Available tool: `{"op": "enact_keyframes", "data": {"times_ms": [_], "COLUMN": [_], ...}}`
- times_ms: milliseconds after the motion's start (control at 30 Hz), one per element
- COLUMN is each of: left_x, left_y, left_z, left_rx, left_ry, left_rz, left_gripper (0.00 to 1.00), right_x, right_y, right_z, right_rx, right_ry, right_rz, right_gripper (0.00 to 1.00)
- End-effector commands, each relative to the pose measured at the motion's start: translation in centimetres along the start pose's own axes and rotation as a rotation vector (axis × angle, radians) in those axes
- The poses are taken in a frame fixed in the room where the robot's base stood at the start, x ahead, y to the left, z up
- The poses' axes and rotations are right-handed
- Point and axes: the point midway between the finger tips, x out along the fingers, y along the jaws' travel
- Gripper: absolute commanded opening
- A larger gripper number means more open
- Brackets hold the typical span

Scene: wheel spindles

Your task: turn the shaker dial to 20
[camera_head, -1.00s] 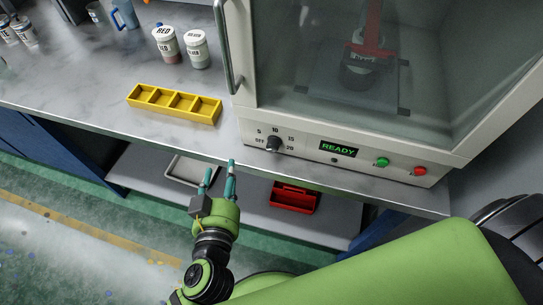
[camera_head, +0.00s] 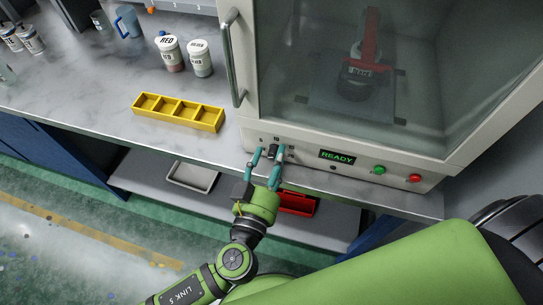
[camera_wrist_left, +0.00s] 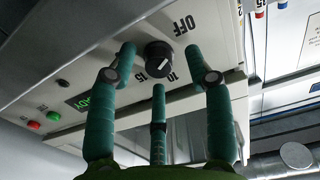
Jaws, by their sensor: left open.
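The shaker dial (camera_head: 274,152) is a small black knob on the front panel of the shaker cabinet (camera_head: 350,150). In the left wrist view the dial (camera_wrist_left: 158,59) shows a white mark that seems to point near the 10. OFF, 10 and 15 are readable around it there; the 20 is not clearly readable. My left gripper (camera_head: 269,151) is open with its teal fingers on either side of the dial. In the left wrist view its fingers (camera_wrist_left: 160,52) straddle the knob; I cannot tell whether they touch it. My right gripper is not in view.
A green READY display (camera_head: 337,157), a green button (camera_head: 379,170) and a red button (camera_head: 415,178) sit right of the dial. A yellow divided tray (camera_head: 178,112) and white-lidded jars (camera_head: 170,54) stand on the counter to the left. A door handle (camera_head: 232,58) rises above the panel.

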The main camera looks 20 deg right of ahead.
Motion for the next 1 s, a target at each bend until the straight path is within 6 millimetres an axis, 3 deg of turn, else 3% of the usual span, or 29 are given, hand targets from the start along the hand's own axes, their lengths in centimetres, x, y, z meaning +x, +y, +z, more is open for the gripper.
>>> {"op": "enact_keyframes", "data": {"times_ms": [167, 200, 300, 333, 733, 1000], "left_x": [0.01, 0.00, -0.01, 0.00, 0.05, 0.08], "left_y": [0.00, 0.00, -0.01, -0.02, -0.08, -0.08], "left_z": [0.06, 0.06, 0.05, 0.04, -0.11, -0.23], "left_rx": [-0.001, 0.000, 0.000, 0.000, 0.037, 0.198], "left_ry": [-0.001, -0.001, -0.001, 0.000, 0.004, 0.009], "left_rz": [0.000, 0.000, 0.000, 0.000, -0.003, -0.006], "left_gripper": [0.51, 0.43, 0.03, 0.00, 0.00, 0.00], "right_x": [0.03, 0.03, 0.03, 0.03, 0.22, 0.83], "right_y": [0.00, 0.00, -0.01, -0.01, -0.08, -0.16], "right_z": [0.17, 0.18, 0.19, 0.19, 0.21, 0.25], "right_rx": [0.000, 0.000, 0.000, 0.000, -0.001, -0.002], "right_ry": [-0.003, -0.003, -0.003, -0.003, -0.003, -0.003], "right_rz": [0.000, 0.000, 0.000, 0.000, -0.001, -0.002], "right_gripper": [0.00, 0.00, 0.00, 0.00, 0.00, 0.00]}}
